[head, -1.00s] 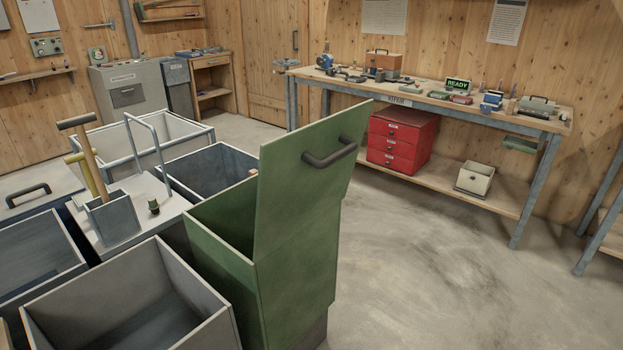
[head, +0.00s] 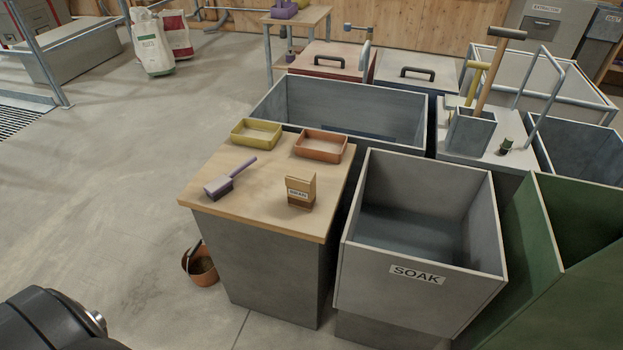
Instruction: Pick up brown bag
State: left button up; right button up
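A small brown bag (head: 300,193) with a pale label stands upright on the wooden top (head: 243,222) of a grey cabinet, near its front right corner. The label's writing is too small to read surely. Neither of my grippers shows in the head view. Only a dark rounded part of my own body shows at the bottom left corner, well apart from the bag.
A purple-handled brush (head: 228,180), a yellow tray (head: 256,133) and an orange tray (head: 321,145) share the wooden top. The grey SOAK bin (head: 418,272) stands right of it. A copper-coloured bucket (head: 203,271) sits on the floor at left. Open floor lies left.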

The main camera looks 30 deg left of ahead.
aim_at(301, 184)
jog(key=j+u, duration=0.1)
jog(key=u, duration=0.75)
